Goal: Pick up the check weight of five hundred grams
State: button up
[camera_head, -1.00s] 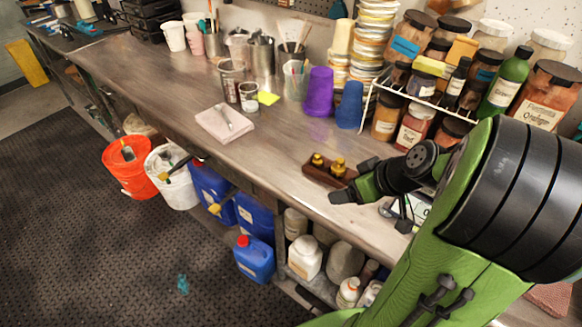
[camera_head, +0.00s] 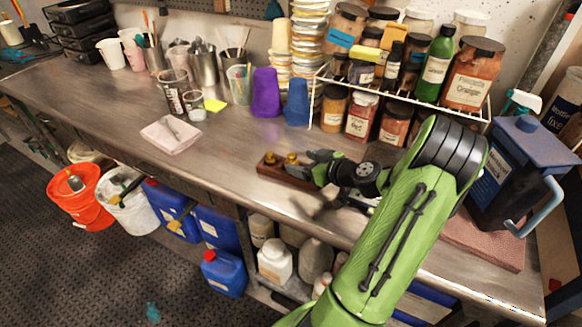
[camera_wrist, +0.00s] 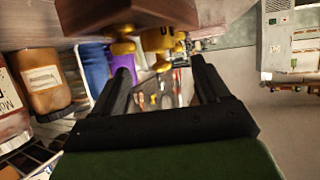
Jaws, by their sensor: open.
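Two brass knobbed weights, one on the left (camera_head: 270,158) and one on the right (camera_head: 291,158), stand in a dark wooden block (camera_head: 268,170) on the bench. I cannot read which is the five hundred gram one. My gripper (camera_head: 314,162) is low over the bench, just right of the block, open and empty. In the wrist view the block (camera_wrist: 110,14) shows at the top, seen tilted. A larger brass weight (camera_wrist: 157,38) lies ahead between the open fingers (camera_wrist: 160,68), and a smaller one (camera_wrist: 122,48) lies by the left fingertip.
Purple (camera_head: 266,93) and blue (camera_head: 297,102) cups and a rack of jars (camera_head: 400,88) stand behind. A pink pad (camera_head: 171,136) lies left, with bare bench between. A blue-grey jug (camera_head: 517,172) stands right.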

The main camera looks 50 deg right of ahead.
aim_at(293, 160)
jog(key=x, duration=0.5)
jog(key=shift+w+f, duration=0.25)
jog(key=shift+s+r, duration=0.1)
jog(key=shift+c, duration=0.4)
grip_shut()
notch_tip(293, 160, up, 10)
jog(key=shift+p, duration=0.95)
jog(key=shift+d, duration=0.1)
